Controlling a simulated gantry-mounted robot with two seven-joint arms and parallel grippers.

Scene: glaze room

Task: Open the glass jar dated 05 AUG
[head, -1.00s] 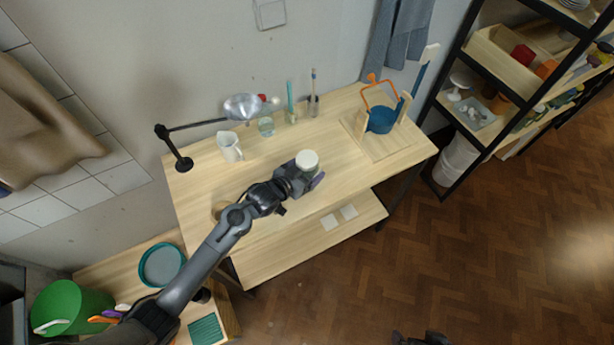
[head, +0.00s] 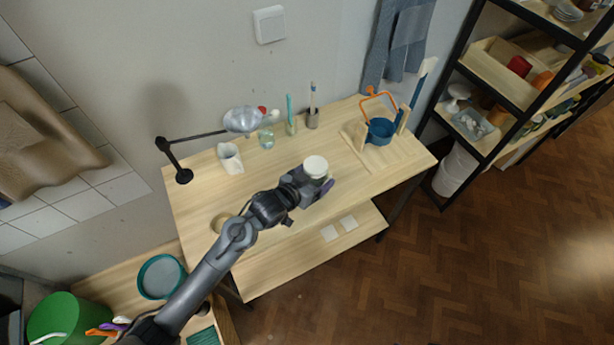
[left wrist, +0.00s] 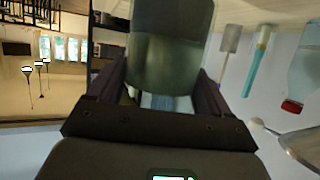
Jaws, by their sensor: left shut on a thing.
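My left gripper (head: 314,184) is shut on a glass jar with a white lid (head: 315,166), over the right-centre part of the workbench (head: 270,185). In the left wrist view the glass jar (left wrist: 170,50) fills the space between my fingers, and greenish-grey contents show through its glass. The lid is on top of the jar in the head view. No date on the jar can be read in either view. My right gripper is not in view.
The bench's middle is mostly clear.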

